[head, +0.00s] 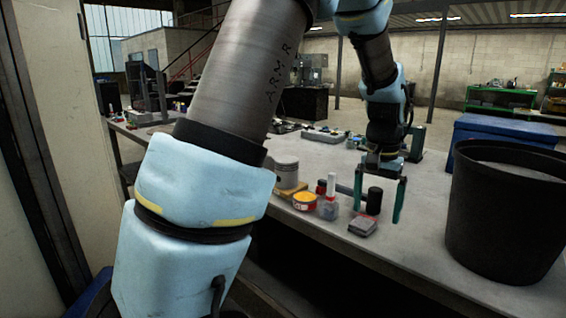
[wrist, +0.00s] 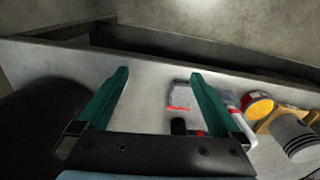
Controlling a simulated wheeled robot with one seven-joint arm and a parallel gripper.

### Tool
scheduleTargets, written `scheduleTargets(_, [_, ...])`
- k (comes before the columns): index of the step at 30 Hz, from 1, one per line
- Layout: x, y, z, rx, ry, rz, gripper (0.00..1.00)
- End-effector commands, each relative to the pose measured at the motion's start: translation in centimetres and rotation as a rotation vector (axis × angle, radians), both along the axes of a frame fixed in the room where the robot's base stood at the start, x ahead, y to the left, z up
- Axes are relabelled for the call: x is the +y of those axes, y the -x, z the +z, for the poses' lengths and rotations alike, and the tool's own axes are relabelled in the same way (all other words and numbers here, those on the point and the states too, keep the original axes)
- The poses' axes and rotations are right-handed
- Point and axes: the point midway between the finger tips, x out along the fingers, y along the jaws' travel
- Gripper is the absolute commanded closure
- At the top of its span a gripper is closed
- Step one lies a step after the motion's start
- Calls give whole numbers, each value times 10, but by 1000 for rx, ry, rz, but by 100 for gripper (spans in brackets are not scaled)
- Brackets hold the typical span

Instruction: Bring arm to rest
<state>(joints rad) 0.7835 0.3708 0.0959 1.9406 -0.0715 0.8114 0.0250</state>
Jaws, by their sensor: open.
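My gripper (head: 378,200) hangs over the workbench (head: 315,160) in the head view, its two green fingers pointing down. It is open. In the wrist view my gripper (wrist: 158,85) shows both green fingers spread apart with nothing held between them. The grey item also shows in the wrist view (wrist: 180,92), near the right finger. My arm crosses the head view from lower left to the top and down to the gripper, hiding part of the bench.
A large black bin (head: 503,225) stands at the right, with a blue box (head: 500,128) behind it. A yellow-topped tin (head: 304,201), a white-and-grey bottle (head: 329,200) and a metal piston (head: 286,174) stand left of the gripper. The bench's front edge is close by.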

Motion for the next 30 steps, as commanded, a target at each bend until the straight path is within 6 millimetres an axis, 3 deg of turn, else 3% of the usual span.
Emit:
scheduleTargets(8, [52, -8, -2, -13, 9, 96, 0])
scheduleTargets(14, [111, -8, -6, -33, 20, 205, 0])
scheduleTargets(22, [225, 25, -18, -81, 32, 439, 0])
scheduleTargets(25, [253, 42, -22, -97, 32, 505, 0])
scheduleTargets(30, [276, 58, -27, -114, 32, 565, 0])
